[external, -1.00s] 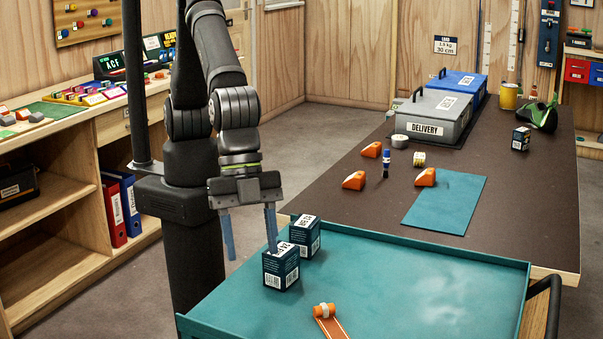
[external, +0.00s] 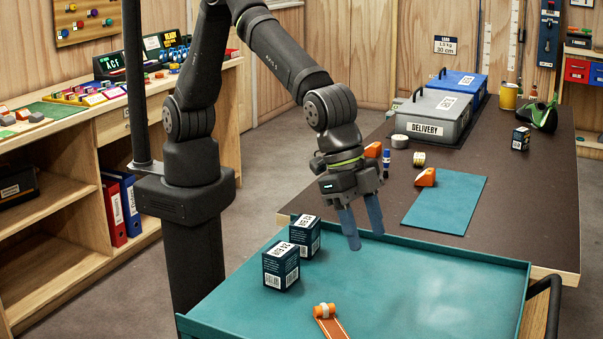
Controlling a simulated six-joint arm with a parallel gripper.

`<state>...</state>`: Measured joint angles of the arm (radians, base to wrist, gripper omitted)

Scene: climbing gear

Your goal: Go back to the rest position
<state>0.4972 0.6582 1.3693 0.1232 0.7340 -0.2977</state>
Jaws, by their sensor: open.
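My gripper (external: 363,232) is open and empty. Its two blue fingers point down above the back edge of the teal tray table (external: 430,295). It is to the right of two dark boxes with white labels, a front box (external: 281,268) and a back box (external: 306,238), and apart from both. Both boxes stand upright on the tray near its back left. My arm reaches to the right from its column, bent downward at the wrist.
An orange strap (external: 326,318) lies at the tray's front. On the dark bench behind are a teal mat (external: 447,203), an orange-and-white piece (external: 426,177), a grey DELIVERY case (external: 430,118), a blue case (external: 461,85), a yellow mug (external: 509,96) and another dark box (external: 521,138). The tray's right side is clear.

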